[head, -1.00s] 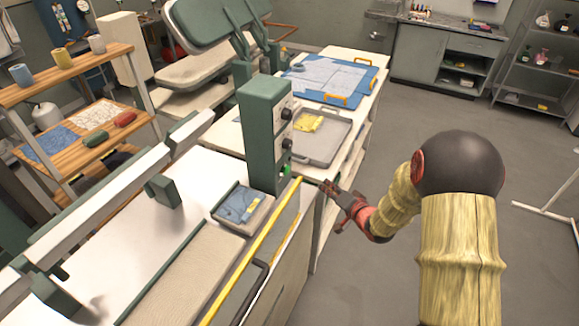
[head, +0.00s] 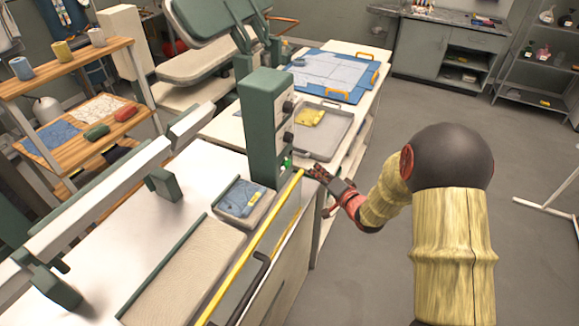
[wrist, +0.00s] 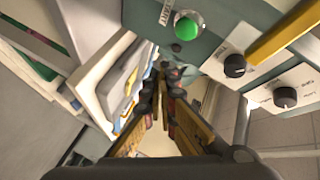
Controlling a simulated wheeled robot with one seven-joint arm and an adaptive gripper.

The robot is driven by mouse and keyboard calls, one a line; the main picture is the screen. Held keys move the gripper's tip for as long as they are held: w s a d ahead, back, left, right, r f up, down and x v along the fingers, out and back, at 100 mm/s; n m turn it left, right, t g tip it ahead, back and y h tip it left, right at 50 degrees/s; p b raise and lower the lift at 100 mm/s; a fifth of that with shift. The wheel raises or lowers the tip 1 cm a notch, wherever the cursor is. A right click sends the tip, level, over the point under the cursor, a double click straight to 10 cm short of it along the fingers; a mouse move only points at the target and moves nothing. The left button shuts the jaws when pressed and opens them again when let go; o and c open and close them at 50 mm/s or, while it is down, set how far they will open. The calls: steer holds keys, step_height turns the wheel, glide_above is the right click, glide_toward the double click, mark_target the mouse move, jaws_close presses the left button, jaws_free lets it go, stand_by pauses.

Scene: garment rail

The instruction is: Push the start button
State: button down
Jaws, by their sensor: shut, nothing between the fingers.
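The green start button (head: 287,162) sits low on the front face of the green control column (head: 266,125). In the wrist view the button (wrist: 188,25) is a round green cap in a pale ring, above and slightly right of my fingertips. My gripper (head: 318,172) is just right of the button in the head view. Its fingers are together and empty in the wrist view (wrist: 163,82). A gap to the button seems to remain, though its depth is hard to judge.
Black knobs (wrist: 234,65) sit on the panel beside the button. A yellow bar (head: 255,245) runs along the front table edge. A small tray with blue cloth (head: 241,198) lies left of the column, and a grey tray (head: 335,143) lies behind it.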

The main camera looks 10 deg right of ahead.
mark_target(287, 164)
steer(key=w+a, duration=0.1)
steer(key=a, duration=0.1)
steer(key=w+a, duration=0.2)
steer(key=shift+w+a+b, duration=0.15)
steer(key=shift+a+b, duration=0.15)
steer(key=shift+b, duration=0.1)
steer(key=shift+a, duration=0.1)
stand_by(1.2)
steer(key=shift+w+a, duration=0.2)
steer(key=shift+w, duration=0.05)
steer(key=shift+w+a+r, duration=0.15)
steer(key=shift+w+a, duration=0.3)
steer(key=shift+a, duration=0.25)
stand_by(1.6)
steer(key=shift+s+d, duration=0.65)
steer(key=shift+d, duration=0.1)
